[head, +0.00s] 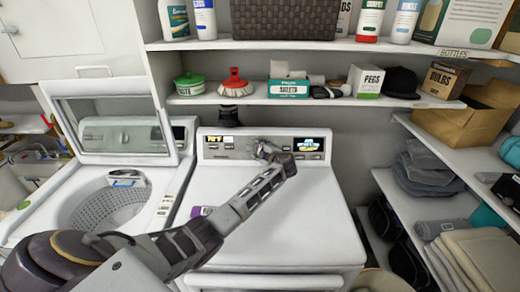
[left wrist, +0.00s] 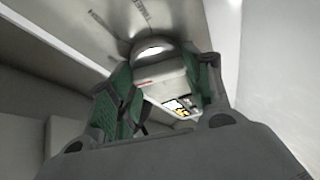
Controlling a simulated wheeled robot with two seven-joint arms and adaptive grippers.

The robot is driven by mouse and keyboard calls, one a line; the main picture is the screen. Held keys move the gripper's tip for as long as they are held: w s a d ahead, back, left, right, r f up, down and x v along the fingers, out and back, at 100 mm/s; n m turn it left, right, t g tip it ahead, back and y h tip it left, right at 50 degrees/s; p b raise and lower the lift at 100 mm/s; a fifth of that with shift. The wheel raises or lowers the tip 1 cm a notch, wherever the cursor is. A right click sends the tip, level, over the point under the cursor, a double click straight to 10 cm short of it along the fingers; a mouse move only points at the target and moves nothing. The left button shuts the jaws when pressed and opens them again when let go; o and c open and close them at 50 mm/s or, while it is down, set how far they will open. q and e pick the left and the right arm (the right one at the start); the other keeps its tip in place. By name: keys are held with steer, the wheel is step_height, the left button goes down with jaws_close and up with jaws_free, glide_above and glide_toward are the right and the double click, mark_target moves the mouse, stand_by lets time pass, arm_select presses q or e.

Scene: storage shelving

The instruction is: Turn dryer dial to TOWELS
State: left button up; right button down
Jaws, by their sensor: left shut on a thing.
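The white dryer (head: 280,225) stands in the middle of the head view, with its grey control panel (head: 232,147) along the back. My left arm reaches across the dryer top, and my left gripper (head: 267,151) is at the middle of the panel. In the left wrist view, its green-padded fingers (left wrist: 165,85) are shut on a silvery dial (left wrist: 153,50), one on each side. Small dark lettering is printed around the dial, too blurred to read surely. The dial's pointer cannot be made out. In the head view the gripper hides most of the dial. My right gripper is not in view.
An open top-loading washer (head: 110,205) stands left of the dryer, lid up. A shelf (head: 330,101) with boxes and brushes runs above the panel. Shelves with folded towels (head: 430,170) and a cardboard box (head: 465,122) are at right. A purple item (head: 202,211) lies by my arm.

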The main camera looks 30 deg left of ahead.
arm_select(q)
steer(key=shift+f+n+g+h+p, duration=0.15)
steer(key=shift+n+g+h+p, duration=0.3)
steer(key=shift+n+p, duration=0.55)
steer(key=shift+d+n+g, duration=0.1)
steer(key=shift+n+g, duration=0.15)
steer(key=shift+n, duration=0.55)
steer(key=shift+n+g+h, duration=0.4)
steer(key=shift+n+h, duration=0.65)
steer(key=shift+n, duration=0.65)
steer(key=n+h, duration=0.1)
steer(key=n, duration=0.2)
steer(key=shift+h, duration=0.4)
steer(key=shift+n+h, duration=1)
steer(key=shift+n, duration=0.7)
steer(key=o, duration=1)
